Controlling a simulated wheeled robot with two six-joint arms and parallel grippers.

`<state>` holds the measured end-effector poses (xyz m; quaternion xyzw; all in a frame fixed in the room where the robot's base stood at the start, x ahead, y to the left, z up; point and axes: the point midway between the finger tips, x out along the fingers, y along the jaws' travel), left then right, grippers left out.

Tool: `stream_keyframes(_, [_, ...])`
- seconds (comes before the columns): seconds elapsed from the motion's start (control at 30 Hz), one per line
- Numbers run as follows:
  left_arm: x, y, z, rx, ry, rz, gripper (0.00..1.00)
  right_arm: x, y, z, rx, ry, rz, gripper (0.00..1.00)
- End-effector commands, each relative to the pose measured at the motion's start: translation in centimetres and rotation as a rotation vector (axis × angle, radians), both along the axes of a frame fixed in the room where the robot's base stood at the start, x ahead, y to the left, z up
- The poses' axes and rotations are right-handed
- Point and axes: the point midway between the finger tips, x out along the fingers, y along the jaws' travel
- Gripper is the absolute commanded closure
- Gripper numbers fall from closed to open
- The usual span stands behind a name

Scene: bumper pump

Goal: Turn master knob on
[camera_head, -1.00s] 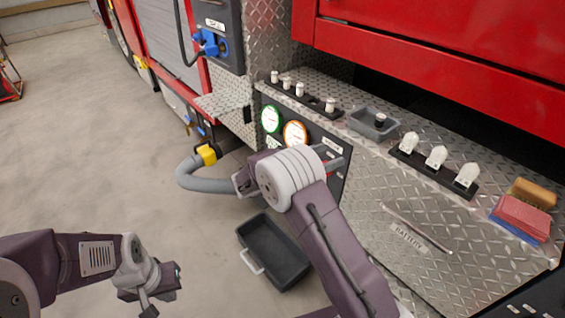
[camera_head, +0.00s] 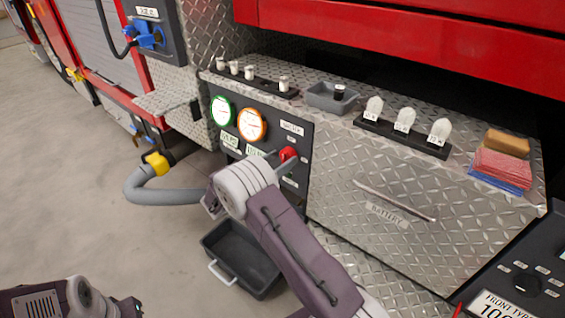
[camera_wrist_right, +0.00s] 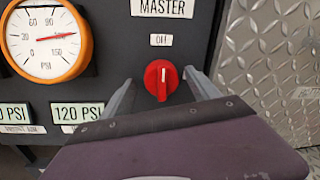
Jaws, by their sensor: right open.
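The red master knob (camera_head: 289,153) sits on the dark gauge panel (camera_head: 304,146). In the right wrist view the knob (camera_wrist_right: 161,80) has its white mark pointing straight up at the OFF label (camera_wrist_right: 161,40), under the MASTER label (camera_wrist_right: 165,7). My right gripper (camera_head: 284,158) is at the panel with its fingers open. In the right wrist view the fingers of the right gripper (camera_wrist_right: 160,82) stand to the left and right of the knob, with a visible gap on each side. My left gripper (camera_head: 134,308) is low at the left, mostly cut off by the frame's edge.
An orange-ringed gauge (camera_head: 252,125) and a green-ringed gauge (camera_head: 223,111) are left of the knob. A metal drawer marked BATTERY (camera_head: 365,225) is to the right. A dark bin (camera_head: 240,285) stands on the floor below. A grey hose (camera_head: 165,197) runs at the left.

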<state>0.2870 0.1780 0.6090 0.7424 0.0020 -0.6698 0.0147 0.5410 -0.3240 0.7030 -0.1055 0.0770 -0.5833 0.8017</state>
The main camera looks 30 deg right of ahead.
Motion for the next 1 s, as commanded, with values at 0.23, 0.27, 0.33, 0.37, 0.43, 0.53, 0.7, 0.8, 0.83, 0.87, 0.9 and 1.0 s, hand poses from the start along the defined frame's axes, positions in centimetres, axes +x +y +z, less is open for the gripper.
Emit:
stream_keyframes(0.23, [-0.01,0.0,-0.33,0.0,0.0,0.0,1.0,0.33,-1.01,0.07,0.001,-0.001,0.001,0.3])
stream_keyframes(0.27, [0.0,0.0,-0.32,0.0,0.0,0.0,1.0,0.33,-1.0,0.08,0.001,-0.001,0.001,0.3])
stream_keyframes(0.33, [0.0,0.0,-0.31,0.0,0.0,0.0,1.0,0.33,-0.99,0.07,0.001,-0.001,0.001,0.3])
stream_keyframes(0.37, [0.0,0.0,-0.31,0.0,0.0,0.0,1.0,0.32,-0.98,0.07,0.0,-0.001,0.0,0.33])
stream_keyframes(0.43, [0.0,0.0,-0.31,0.0,0.0,0.0,1.0,0.31,-0.98,0.06,0.0,-0.001,0.0,0.52])
stream_keyframes(0.53, [0.0,0.0,-0.31,0.0,0.0,0.0,1.0,0.31,-0.97,0.06,0.0,-0.001,0.0,0.8])
stream_keyframes(0.7, [0.0,0.0,-0.3,0.0,0.0,0.0,1.0,0.29,-0.98,0.05,0.001,-0.003,0.0,0.92])
stream_keyframes(0.8, [0.0,0.0,-0.27,0.0,0.0,0.0,1.0,0.28,-0.98,0.06,0.007,-0.016,-0.001,0.92])
stream_keyframes(0.83, [0.0,0.01,-0.25,0.0,0.0,0.0,1.0,0.27,-0.98,0.06,0.01,-0.023,-0.001,0.92])
stream_keyframes(0.87, [0.0,0.01,-0.23,0.0,0.0,0.0,1.0,0.27,-0.97,0.07,0.014,-0.032,-0.001,0.92])
stream_keyframes(0.9, [0.0,0.01,-0.2,0.0,0.0,0.0,1.0,0.26,-0.99,0.08,0.02,-0.045,-0.001,0.92])
stream_keyframes(1.0, [0.0,0.0,-0.11,0.0,0.0,0.0,1.0,0.24,-0.99,0.1,0.04,-0.095,-0.001,0.92])
